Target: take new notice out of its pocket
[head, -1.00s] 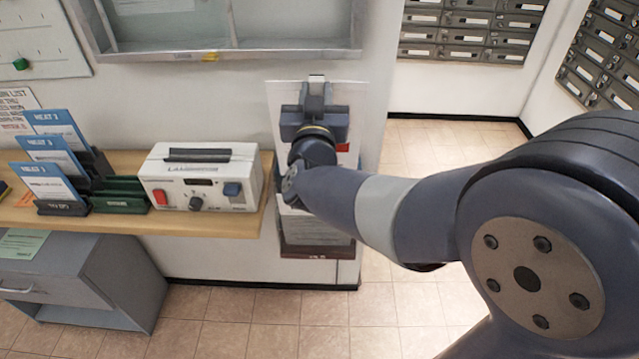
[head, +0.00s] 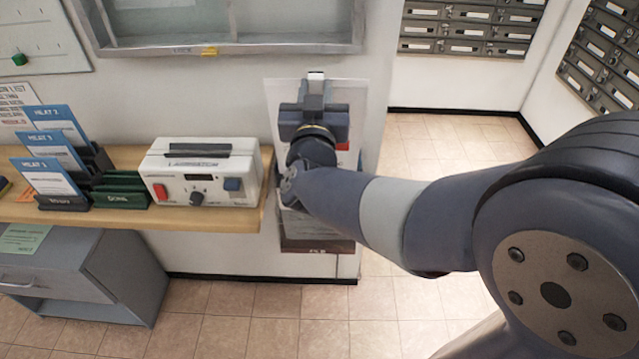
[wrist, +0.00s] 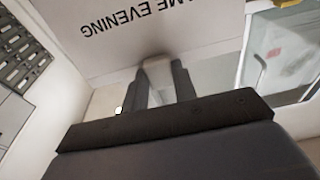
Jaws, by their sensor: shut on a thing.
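My gripper (head: 315,92) is at the pocket on the wall end, beyond the right end of the shelf. In the wrist view its fingers (wrist: 160,76) are shut on a pale tab at the edge of a white sheet (wrist: 120,28). The sheet, seemingly the new notice, shows upside-down lettering reading "ME EVENING". In the head view the clear pocket (head: 356,92) shows around my gripper. My gripper and arm hide most of the sheet, so I cannot tell how far it is inside. A printed sheet with a dark lower band (head: 315,246) shows below.
A wooden shelf (head: 225,218) left of the pocket holds a white laminator (head: 200,170) and blue-topped cards (head: 50,175) in stands. A framed glass case (head: 285,46) hangs above. Grey mailboxes (head: 470,28) line the back wall. The floor (head: 430,150) to the right is open.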

